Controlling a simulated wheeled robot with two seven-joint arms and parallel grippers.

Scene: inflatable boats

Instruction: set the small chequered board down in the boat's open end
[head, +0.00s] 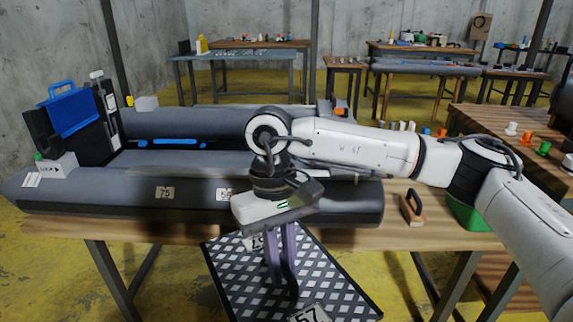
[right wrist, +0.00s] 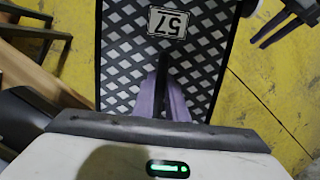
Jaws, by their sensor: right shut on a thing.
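The small chequered board (head: 232,285), dark with pale diamonds and a dark rim, hangs in front of the table's near edge. My right gripper (head: 283,285) points down with purple fingers, shut on the board near its middle, on what looks like a dark upright strip. The board (right wrist: 125,75) also shows in the right wrist view with its "57" label. The grey inflatable boat (head: 120,195) lies on the table behind; my right arm and gripper hide part of its right end. A dark two-pronged shape (right wrist: 268,28) in the right wrist view looks like my left gripper.
A wooden block with a dark handle (head: 411,207) and a green bin (head: 470,213) stand right of the boat. A blue-and-black upright unit (head: 75,112) and a white box (head: 57,168) are at the boat's left end. A blue bar (head: 170,143) lies inside the boat.

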